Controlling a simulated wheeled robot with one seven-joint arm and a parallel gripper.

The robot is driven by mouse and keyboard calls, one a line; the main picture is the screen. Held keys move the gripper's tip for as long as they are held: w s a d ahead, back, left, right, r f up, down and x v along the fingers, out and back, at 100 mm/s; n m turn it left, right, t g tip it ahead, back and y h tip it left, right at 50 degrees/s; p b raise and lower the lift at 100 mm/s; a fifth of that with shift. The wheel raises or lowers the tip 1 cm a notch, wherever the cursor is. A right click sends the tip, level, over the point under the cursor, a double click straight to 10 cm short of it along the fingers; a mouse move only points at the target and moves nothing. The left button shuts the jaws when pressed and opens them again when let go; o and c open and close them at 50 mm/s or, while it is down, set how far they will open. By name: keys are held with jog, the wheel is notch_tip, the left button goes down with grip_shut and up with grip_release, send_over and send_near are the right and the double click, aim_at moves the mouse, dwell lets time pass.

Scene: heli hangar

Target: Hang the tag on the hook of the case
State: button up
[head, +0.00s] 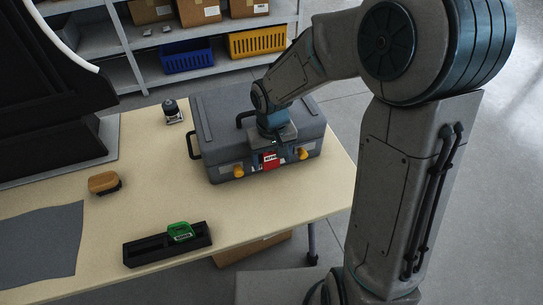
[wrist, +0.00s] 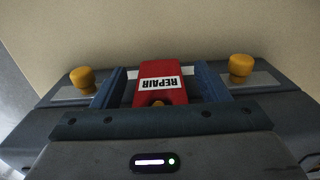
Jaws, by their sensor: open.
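The grey case (head: 210,120) lies on the table, with two orange knobs on its front. The red tag (head: 270,160) is at the middle of the case's front, between those knobs. In the wrist view the red tag (wrist: 160,72) shows a white "REPAIR" label, upside down. An orange bit shows at the tag's hole end, apparently the hook, partly hidden. My gripper (wrist: 159,88) is open, with its blue fingers on either side of the tag and a gap to each. My gripper also shows above the case's front edge in the head view (head: 275,148).
A green tag (head: 180,231) stands in a black holder (head: 150,250) at the table's front. A wooden-topped brush (head: 103,182) and a small dark-topped object (head: 171,110) stand left of the case. A grey cloth (head: 40,245) lies front left. Shelves with bins are behind.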

notch_tip(320, 180, up, 14)
jog(key=shift+s+f+p, duration=0.1)
jog(key=shift+p, duration=0.85)
jog(key=s+d+r+m+t+p, duration=0.2)
jog(key=s+d+r+p, duration=0.4)
jog(key=s+d, duration=0.6)
jog(key=shift+s+d+r+m+t, duration=0.15)
jog(key=shift+s+r+m+t, duration=0.15)
jog(key=shift+s+r+m, duration=0.35)
jog(key=shift+w+f, duration=0.1)
jog(key=shift+w, duration=0.05)
dwell(1.4)
